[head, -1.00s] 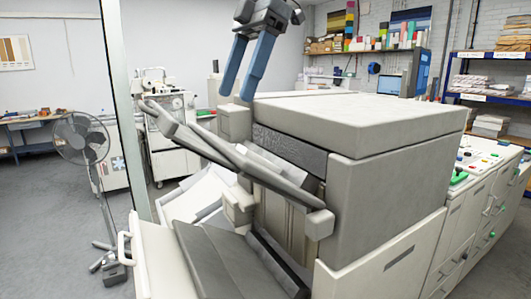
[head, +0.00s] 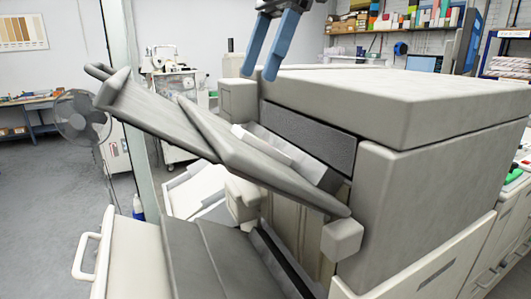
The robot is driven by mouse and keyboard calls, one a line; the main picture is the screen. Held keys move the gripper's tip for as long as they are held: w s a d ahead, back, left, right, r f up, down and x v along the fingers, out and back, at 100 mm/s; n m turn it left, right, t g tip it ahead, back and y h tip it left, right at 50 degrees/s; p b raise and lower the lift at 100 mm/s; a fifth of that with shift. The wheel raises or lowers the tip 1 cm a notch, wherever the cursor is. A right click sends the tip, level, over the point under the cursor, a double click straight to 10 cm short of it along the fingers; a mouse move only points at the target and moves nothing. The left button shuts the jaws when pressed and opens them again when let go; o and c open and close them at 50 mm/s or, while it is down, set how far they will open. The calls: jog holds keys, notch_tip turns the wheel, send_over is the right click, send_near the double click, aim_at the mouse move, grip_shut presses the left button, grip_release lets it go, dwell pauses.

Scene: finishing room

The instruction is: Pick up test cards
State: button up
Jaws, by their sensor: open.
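No test cards can be made out for certain. A pale flat block (head: 264,146) lies on the tilted grey feed tray (head: 215,150) of a large grey machine (head: 440,160); I cannot tell whether it is cards. My gripper (head: 259,75) hangs at the top centre with its two blue fingers pointing down. The fingers are apart with nothing between them. In the picture they overlap the top left edge of the machine, above the pale block.
The machine fills the middle and right. A cream unit with a handle (head: 84,262) is at the lower left. Shelves (head: 405,30) line the back wall.

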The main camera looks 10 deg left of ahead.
aim_at(263, 146)
jog(key=shift+w+a+f+b, duration=0.15)
jog(key=shift+f+b, duration=0.4)
jog(key=shift+f, duration=0.65)
jog(key=shift+w+a+f+b, duration=0.15)
jog(key=shift+f+b, duration=0.4)
jog(key=shift+f, duration=0.7)
jog(key=shift+w+a+f+b, duration=0.15)
jog(key=shift+f+b, duration=0.4)
jog(key=shift+f, duration=0.65)
jog(key=shift+p+x, duration=1.1)
jog(key=shift+x, duration=1.45)
jog(key=shift+w, duration=0.2)
jog(key=c, duration=1.5)
jog(key=shift+r, duration=0.1)
